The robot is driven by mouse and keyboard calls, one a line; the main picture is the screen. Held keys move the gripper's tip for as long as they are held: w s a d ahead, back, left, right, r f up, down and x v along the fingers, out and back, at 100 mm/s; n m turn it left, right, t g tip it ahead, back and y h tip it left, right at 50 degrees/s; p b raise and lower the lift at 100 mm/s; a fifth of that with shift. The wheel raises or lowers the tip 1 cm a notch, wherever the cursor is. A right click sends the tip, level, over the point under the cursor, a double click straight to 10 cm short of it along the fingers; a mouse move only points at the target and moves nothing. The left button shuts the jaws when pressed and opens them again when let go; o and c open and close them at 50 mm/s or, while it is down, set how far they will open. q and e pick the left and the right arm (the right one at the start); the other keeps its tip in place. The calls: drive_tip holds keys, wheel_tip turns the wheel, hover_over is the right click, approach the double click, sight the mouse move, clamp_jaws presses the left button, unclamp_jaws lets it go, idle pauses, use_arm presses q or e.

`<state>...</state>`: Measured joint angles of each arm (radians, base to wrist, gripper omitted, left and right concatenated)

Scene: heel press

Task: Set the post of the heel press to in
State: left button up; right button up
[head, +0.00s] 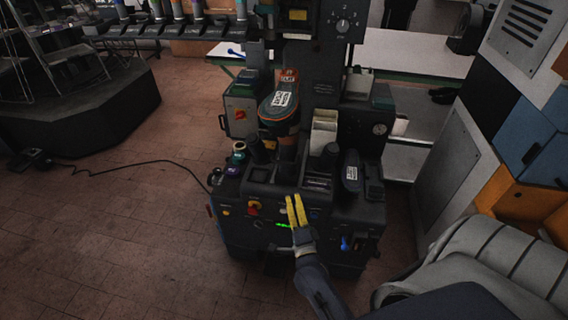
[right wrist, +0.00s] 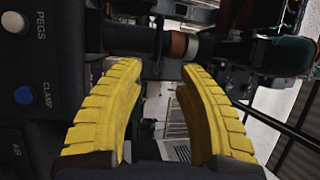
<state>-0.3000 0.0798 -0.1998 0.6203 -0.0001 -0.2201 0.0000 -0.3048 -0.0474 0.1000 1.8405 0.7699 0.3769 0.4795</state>
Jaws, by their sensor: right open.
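The heel press (head: 262,186) stands in the middle of the head view. Its post (head: 287,146) rises at the centre and carries a shoe (head: 283,101) with its labelled sole facing up. Whether the post is in or out I cannot tell. My right gripper (head: 295,197), with yellow fingers, is in front of the press's front panel, below the post. In the right wrist view, the open fingers (right wrist: 160,66) have a gap between them and hold nothing. A dark cylinder with a copper-brown band (right wrist: 184,45) lies beyond the fingertips, apart from them. My left gripper is not in view.
The panel has a red knob (head: 253,207) and green display (head: 284,225). In the right wrist view, a white PEGS button (right wrist: 14,22) and blue CLAMP button (right wrist: 24,95) are close on the left. A black cable (head: 130,164) crosses the open brick floor.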

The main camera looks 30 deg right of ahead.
sight(283, 162)
drive_tip(key=x, duration=1.7)
drive_tip(key=shift+w+d+f, duration=0.1)
drive_tip(key=shift+w+d, duration=0.05)
clamp_jaws()
idle(0.3)
